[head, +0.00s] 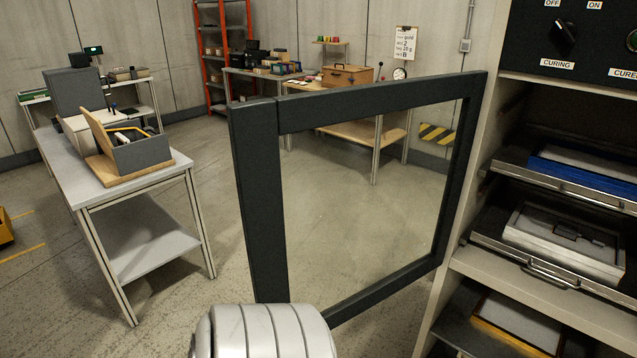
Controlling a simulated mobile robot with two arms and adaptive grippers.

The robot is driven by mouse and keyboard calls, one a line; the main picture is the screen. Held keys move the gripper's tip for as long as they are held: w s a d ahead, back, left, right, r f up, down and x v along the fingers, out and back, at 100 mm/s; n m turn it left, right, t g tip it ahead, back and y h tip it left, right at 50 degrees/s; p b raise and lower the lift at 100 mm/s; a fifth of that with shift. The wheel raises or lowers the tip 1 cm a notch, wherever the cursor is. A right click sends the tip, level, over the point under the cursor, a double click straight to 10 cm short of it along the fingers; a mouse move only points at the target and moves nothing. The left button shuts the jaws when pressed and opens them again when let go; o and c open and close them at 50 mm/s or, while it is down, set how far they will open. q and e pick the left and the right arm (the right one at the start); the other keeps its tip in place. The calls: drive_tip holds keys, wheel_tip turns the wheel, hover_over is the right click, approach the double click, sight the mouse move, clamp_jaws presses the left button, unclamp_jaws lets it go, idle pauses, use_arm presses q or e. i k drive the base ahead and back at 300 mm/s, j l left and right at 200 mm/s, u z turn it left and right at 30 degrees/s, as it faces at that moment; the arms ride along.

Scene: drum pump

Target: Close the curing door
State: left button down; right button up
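The curing door (259,205) stands wide open in the head view. It has a dark grey frame around a clear pane and swings out to the left from the left edge of the curing cabinet (488,130). Its free edge is the thick upright bar at the left. The cabinet's inside is exposed, with a blue tray (580,172) on the upper rack and a light grey tray (560,240) on the rack below. Neither gripper shows. A pale rounded link, apparently of my own arm, is at the bottom, in front of the door's lower left corner.
A dark panel with a knob (564,38) labelled CURING tops the cabinet. Another tray (515,325) lies at the bottom right. A workbench (150,195) with a grey box stands at the left. Open floor (200,300) lies between the bench and the door.

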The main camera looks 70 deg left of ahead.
sight(255, 126)
drive_tip(key=k+j, duration=0.15)
drive_tip(key=j, duration=0.2)
drive_tip(key=k+j, duration=0.2)
drive_tip(key=j, duration=0.15)
drive_tip(key=k+j, duration=0.15)
drive_tip(key=j, duration=0.2)
drive_tip(key=k+j, duration=0.15)
drive_tip(key=j, duration=0.2)
drive_tip(key=k+j, duration=0.15)
drive_tip(key=j, duration=0.2)
drive_tip(key=i+j, duration=0.1)
drive_tip(key=j, duration=0.25)
drive_tip(key=i+j, duration=0.1)
drive_tip(key=j, duration=0.3)
drive_tip(key=i+j, duration=0.1)
drive_tip(key=j, duration=0.25)
